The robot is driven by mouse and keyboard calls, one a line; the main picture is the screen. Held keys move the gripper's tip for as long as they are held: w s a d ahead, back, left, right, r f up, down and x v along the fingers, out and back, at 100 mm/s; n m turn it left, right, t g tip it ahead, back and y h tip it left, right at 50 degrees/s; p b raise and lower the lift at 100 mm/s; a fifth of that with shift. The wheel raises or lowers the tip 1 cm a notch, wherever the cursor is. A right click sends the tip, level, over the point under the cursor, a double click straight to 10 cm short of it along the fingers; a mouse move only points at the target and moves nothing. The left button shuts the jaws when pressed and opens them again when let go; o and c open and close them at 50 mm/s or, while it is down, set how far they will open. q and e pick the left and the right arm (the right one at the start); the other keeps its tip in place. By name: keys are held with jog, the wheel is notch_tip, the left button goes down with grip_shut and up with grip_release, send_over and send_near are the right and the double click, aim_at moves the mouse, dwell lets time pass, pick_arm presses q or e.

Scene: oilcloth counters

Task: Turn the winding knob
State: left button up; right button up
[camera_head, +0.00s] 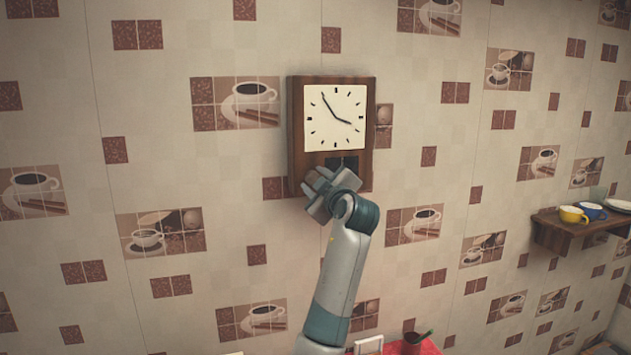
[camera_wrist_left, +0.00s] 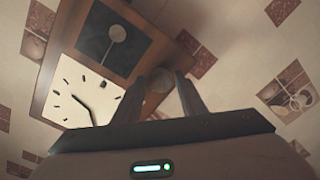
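A wooden wall clock (camera_head: 298,130) with a white dial (camera_head: 335,118) hangs on the wall. A dark window (camera_head: 342,164) is below the dial, partly hidden by my gripper. In the left wrist view the clock (camera_wrist_left: 165,35) appears turned, with the dial (camera_wrist_left: 75,88) at lower left and a pale pendulum disc (camera_wrist_left: 117,34) in the window. My left gripper (camera_head: 322,188) is at the lower part of the case. Its fingers (camera_wrist_left: 167,82) stand apart beside the case. A small pale shape between them may be the winding knob; I cannot tell if they touch it. My right gripper is out of view.
A small wooden shelf (camera_head: 567,238) with a yellow cup (camera_head: 573,215) and a blue cup (camera_head: 592,211) is on the wall at right. A red item (camera_head: 415,346) is at the bottom edge. The tiled wall around the clock is bare.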

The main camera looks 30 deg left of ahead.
pick_arm(q)
jog(key=c, duration=0.6)
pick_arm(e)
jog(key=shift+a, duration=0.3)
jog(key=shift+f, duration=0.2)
